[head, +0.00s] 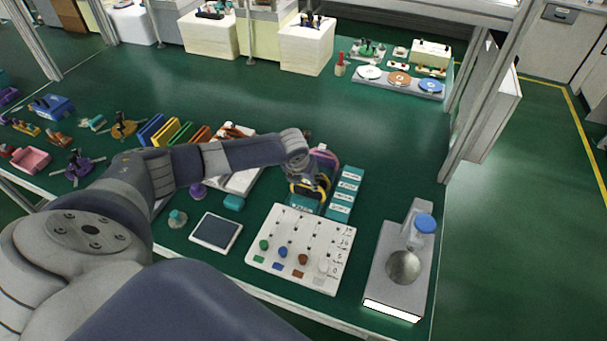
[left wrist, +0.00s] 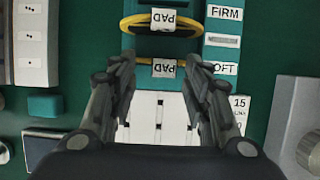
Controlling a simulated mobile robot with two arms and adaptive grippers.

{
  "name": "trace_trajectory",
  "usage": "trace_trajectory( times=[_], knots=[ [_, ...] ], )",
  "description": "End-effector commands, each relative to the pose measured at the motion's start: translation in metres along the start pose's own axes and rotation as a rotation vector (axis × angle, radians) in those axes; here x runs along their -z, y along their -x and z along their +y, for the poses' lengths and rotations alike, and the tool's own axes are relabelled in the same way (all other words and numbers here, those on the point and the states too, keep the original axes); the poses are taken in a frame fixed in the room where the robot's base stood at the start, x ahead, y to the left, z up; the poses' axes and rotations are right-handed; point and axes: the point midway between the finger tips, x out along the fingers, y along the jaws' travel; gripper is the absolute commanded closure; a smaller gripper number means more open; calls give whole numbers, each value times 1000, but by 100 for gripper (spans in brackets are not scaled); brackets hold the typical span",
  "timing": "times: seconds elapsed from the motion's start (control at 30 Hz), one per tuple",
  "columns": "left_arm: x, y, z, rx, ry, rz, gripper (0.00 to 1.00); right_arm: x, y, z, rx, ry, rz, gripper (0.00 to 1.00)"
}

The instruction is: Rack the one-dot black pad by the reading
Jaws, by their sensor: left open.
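My left gripper (left wrist: 158,92) is open, with nothing visible between its fingers. It points down over the near side of a teal rack (left wrist: 192,74). Two yellow-rimmed dark pads (left wrist: 140,23) with white PAD tags stand in the rack, just beyond the fingertips. In the head view my left gripper (head: 308,186) covers much of the rack. A teal strip with white labels (head: 345,192) stands along its right side; FIRM (left wrist: 224,12) and a partly hidden OFT are readable. I cannot tell any pad's dot count. My right gripper is not in view.
A white board with coloured knobs (head: 300,248) lies in front of the rack. A dark-topped plate (head: 215,232) lies to its left. Coloured upright plates (head: 180,133) and small tools fill the bench's left.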

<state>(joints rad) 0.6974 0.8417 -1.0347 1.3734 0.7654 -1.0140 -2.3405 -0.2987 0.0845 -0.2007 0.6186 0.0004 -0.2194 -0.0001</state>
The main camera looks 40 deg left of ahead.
Motion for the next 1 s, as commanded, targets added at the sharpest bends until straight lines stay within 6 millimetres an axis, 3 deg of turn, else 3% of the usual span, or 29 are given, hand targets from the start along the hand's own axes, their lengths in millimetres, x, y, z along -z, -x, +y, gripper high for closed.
trace_trajectory(
  times=[0.17,0.63,0.8,1.0],
  knots=[
    [-1,19,0,1,0,-2,55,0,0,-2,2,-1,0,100],
    [-1,101,0,1,0,-3,55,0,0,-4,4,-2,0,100],
    [-1,115,0,0,1,-2,55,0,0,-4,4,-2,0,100],
    [0,118,0,0,0,0,55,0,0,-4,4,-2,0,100]
  ],
)
